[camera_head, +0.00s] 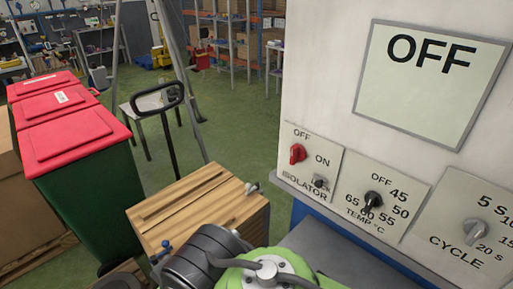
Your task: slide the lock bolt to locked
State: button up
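I cannot make out a lock bolt for certain. The red isolator knob (297,153) sits just below the word OFF on the same plate. Another small metal fitting (252,188) shows at the right top corner of a wooden block or cabinet. Parts of my arm, green and dark grey, show at the bottom middle. My gripper is not in view.
The white panel carries a large OFF display (432,82), a temperature dial (373,201) and a cycle dial (476,232). A wooden-topped cabinet (200,205) stands left of my arm. A green bin with a red lid (75,140) is at left.

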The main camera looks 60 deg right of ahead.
aim_at(318, 184)
jog(key=z, duration=2.4)
